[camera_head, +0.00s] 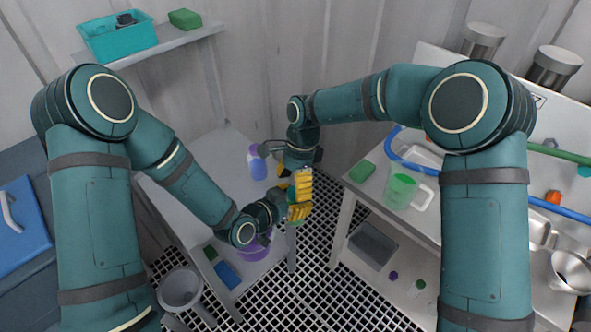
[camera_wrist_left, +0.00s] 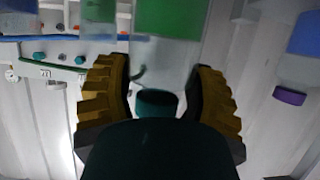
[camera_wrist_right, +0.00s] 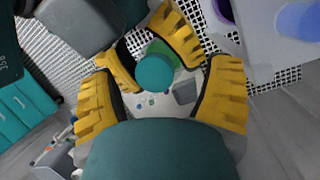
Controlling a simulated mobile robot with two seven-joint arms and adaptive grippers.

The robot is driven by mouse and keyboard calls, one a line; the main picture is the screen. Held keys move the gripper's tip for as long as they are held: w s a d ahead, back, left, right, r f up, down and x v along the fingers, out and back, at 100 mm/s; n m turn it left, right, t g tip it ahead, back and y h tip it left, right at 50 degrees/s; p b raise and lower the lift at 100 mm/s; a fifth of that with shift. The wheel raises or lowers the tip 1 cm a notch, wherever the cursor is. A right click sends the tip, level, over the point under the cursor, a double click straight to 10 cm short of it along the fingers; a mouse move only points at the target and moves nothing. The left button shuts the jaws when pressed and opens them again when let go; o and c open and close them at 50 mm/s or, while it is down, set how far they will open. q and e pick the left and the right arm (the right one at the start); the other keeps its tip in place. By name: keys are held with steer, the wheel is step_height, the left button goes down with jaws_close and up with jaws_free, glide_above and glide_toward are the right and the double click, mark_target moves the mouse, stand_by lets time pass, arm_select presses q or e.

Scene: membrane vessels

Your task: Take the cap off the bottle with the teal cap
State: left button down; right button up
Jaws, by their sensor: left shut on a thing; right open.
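The bottle's teal cap (camera_wrist_right: 155,73) sits between the fingers of my right gripper (camera_wrist_right: 160,100) in the right wrist view. That gripper is open, with a gap showing on both sides of the cap. My left gripper (camera_wrist_left: 158,90) is shut on the bottle, whose green content (camera_wrist_left: 170,16) shows in the left wrist view. The bottle appears upright, cap up. In the head view my right gripper (camera_head: 294,181) is just above my left gripper (camera_head: 296,212), and the bottle is mostly hidden by them.
A purple-capped bottle with blue content (camera_head: 257,168) stands on the left table. A green-filled jug (camera_head: 401,190) and a green sponge (camera_head: 362,171) sit on the right counter. Grated floor lies below the grippers.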

steer(key=shift+s+a+f, duration=0.1)
steer(key=shift+s+f, duration=0.05)
steer(key=shift+f, duration=0.35)
jaws_close()
steer(key=shift+c, duration=1.7)
jaws_free()
